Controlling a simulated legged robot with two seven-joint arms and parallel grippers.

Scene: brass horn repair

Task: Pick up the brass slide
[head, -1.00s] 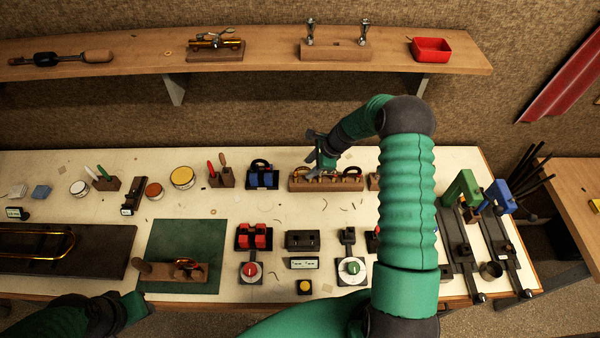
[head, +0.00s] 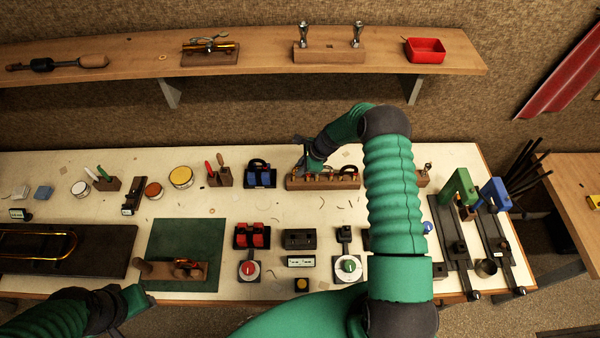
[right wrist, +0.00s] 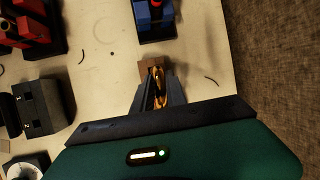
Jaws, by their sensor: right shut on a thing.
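My right gripper (right wrist: 157,94) is shut on a small brass slide (right wrist: 159,81), whose golden edge shows between the fingers in the right wrist view. In the head view the right gripper (head: 306,163) is at the left end of a long wooden rack (head: 338,184) that carries several brass pieces. The end of the rack (right wrist: 149,69) shows just beyond the fingertips in the wrist view. I cannot tell whether the slide still touches the rack. My left gripper (head: 136,302) is at the lower left by the bench's front edge; its fingers are unclear.
A blue holder (head: 260,177) stands close left of the rack. Red blocks (head: 252,235) and a dark block (head: 299,239) stand in front. A wooden stand (head: 173,273) is on a green mat (head: 204,226). A shelf (head: 272,61) runs behind.

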